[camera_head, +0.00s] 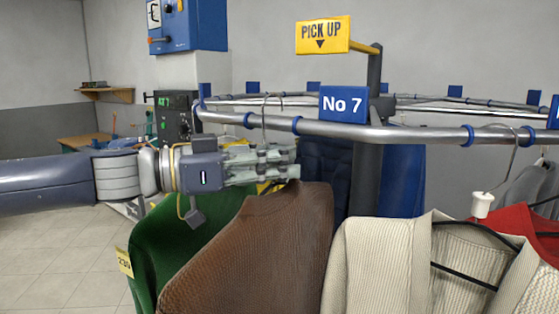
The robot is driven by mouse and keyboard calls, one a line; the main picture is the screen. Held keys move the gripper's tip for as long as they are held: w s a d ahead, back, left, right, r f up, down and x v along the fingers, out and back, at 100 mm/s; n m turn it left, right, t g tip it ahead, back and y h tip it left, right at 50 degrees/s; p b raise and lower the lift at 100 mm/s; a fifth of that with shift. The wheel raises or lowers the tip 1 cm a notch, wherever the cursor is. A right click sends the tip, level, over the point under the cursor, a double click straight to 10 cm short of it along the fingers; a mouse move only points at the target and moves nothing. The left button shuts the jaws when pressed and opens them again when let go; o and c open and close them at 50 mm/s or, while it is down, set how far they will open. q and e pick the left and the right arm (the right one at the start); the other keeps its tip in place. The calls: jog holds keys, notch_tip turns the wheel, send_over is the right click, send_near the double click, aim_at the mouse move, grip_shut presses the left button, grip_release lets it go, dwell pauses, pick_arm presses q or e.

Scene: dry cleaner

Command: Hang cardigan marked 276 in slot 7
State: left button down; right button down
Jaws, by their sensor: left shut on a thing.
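My left gripper (290,165) comes in from the left and is shut just under the front rail, on what looks like the neck of a hanger. The hanger's hook (264,108) rises above the gripper at the rail; I cannot tell whether it rests on it. A brown knitted garment (255,250) hangs right below the fingers. No number shows on it, so I cannot tell whether it is the cardigan marked 276. The blue No 7 sign (343,104) is on the rail, right of the hook. My right gripper is not in view.
The steel rail (390,132) has blue rings along it. A green garment (175,235) with a yellow tag (124,262) hangs left of the brown one. A cream cardigan (385,265) and a red garment (510,220) hang at right. A dark post (367,180) carries a PICK UP sign (322,35).

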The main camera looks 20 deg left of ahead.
pick_arm(q)
jog(key=shift+f+b, duration=0.9)
jog(key=shift+f, duration=0.25)
jog(key=shift+f, duration=0.2)
dwell(0.3)
jog(key=c, duration=1.3)
grip_release()
jog(key=shift+c, duration=0.2)
jog(key=shift+f, duration=0.1)
jog(key=v, duration=1.2)
